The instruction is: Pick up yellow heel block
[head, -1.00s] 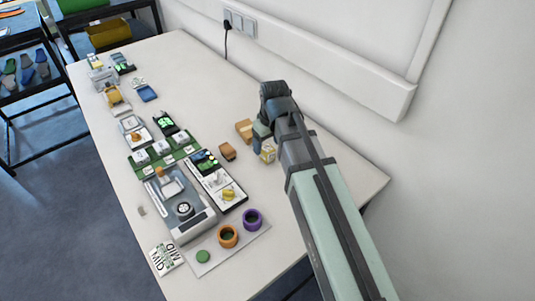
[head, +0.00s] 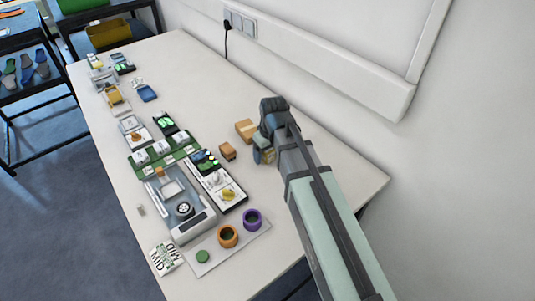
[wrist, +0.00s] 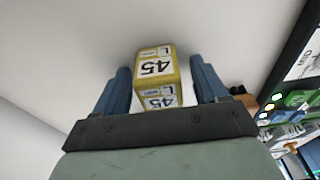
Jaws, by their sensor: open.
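The yellow heel block (wrist: 155,68) stands on the white table in the wrist view, with white labels reading "45" and "L". My gripper (wrist: 160,88) is open, with one blue finger on each side of the block. Narrow gaps show between the block and both fingers. In the head view my gripper (head: 262,148) is low over the right part of the table, and it mostly hides the block there.
Brown blocks (head: 245,129) and (head: 228,151) sit just left of my gripper. A black-framed tray (head: 218,185), a grey machine (head: 180,205), and orange (head: 228,236) and purple (head: 252,219) rings lie further left and nearer. The table behind is clear up to the wall.

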